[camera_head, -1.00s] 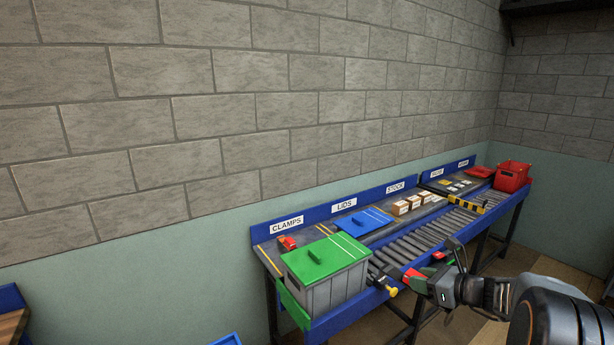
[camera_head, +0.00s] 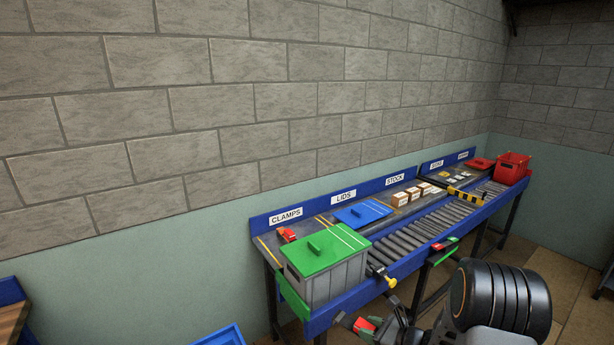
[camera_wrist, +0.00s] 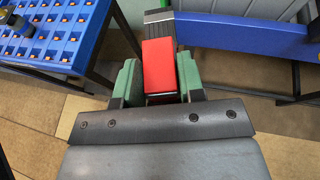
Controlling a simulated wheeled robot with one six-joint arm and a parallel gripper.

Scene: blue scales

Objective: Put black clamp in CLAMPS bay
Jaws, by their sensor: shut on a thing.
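My gripper (camera_wrist: 160,85) is shut on a red block-shaped piece (camera_wrist: 159,65) with a dark ridged end, between its green finger pads; I cannot tell whether this is the black clamp. In the head view the red piece (camera_head: 363,325) shows low in front of the bench. A black tool with a yellow knob (camera_head: 383,275) sits at the bench's front edge, beside the grey tote. The CLAMPS bay (camera_head: 266,240) is at the bench's left end, under its label (camera_head: 286,216). A small red item (camera_head: 287,234) lies in it, partly behind the tote.
The grey tote (camera_head: 335,282) with a green lid (camera_head: 325,249) stands before the CLAMPS bay. Rollers (camera_head: 415,235) run to its right. A red-and-green item (camera_head: 445,244) is at the front rail. A blue slotted tray (camera_wrist: 50,32) is left in the wrist view.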

